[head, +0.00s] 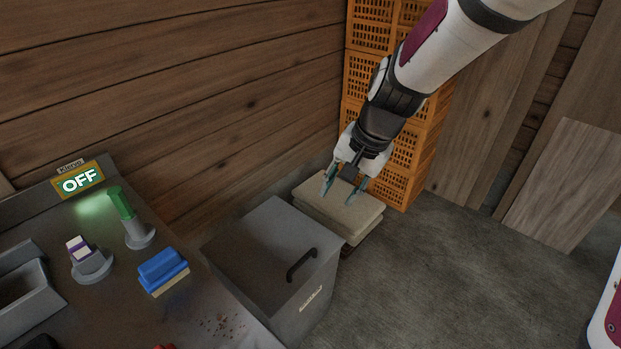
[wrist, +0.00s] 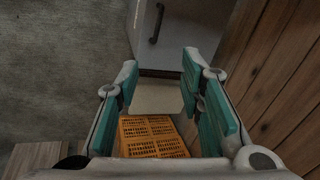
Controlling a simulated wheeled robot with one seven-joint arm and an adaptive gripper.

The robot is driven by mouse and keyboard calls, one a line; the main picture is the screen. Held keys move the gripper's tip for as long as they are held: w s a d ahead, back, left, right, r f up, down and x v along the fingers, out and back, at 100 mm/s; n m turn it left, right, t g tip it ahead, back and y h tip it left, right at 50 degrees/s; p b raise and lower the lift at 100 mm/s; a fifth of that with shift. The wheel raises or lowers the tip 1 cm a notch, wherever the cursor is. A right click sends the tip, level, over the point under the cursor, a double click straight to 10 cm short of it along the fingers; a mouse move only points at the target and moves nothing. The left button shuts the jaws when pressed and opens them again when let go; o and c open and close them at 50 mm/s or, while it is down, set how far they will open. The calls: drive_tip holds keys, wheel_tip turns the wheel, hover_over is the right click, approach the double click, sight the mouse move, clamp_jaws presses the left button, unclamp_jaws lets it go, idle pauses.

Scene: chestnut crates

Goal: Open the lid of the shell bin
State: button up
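The shell bin (head: 315,312) is a grey box on the floor beside the table, with a label on its front. Its flat lid (head: 262,243) is down, and a dark bar handle (head: 301,265) sits near the lid's right edge. In the wrist view the bin lid (wrist: 187,30) is at the top, with the handle (wrist: 157,22) on its left part. My gripper (head: 342,193) is open and empty, above and behind the bin, over the stacked sacks. Its two teal-padded fingers also show apart in the wrist view (wrist: 160,88). Nothing touches the handle.
Stacked beige sacks (head: 337,212) lie behind the bin, and orange crates (head: 405,170) are piled against the wall. The floor at right is clear.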

drive_tip(key=w+a+f+m+b, duration=0.1)
drive_tip(key=w+a+f, duration=0.1)
drive_tip(key=f, duration=0.3)
drive_tip(key=w+a+f+b, duration=0.1)
drive_tip(key=w+a+f, duration=0.1)
drive_tip(key=f, duration=0.4)
drive_tip(key=m+h+b, duration=0.1)
drive_tip(key=m+b, duration=0.1)
drive_tip(key=b, duration=0.1)
approach(301, 261)
drive_tip(key=shift+g, duration=0.3)
drive_tip(key=b+x, duration=0.1)
drive_tip(key=x, duration=0.2)
drive_tip(key=b+x, duration=0.1)
drive_tip(key=x, duration=0.4)
drive_tip(key=shift+w+f+b, duration=0.25)
drive_tip(key=shift+w+b, duration=0.1)
drive_tip(key=shift+b, duration=0.05)
clamp_jaws()
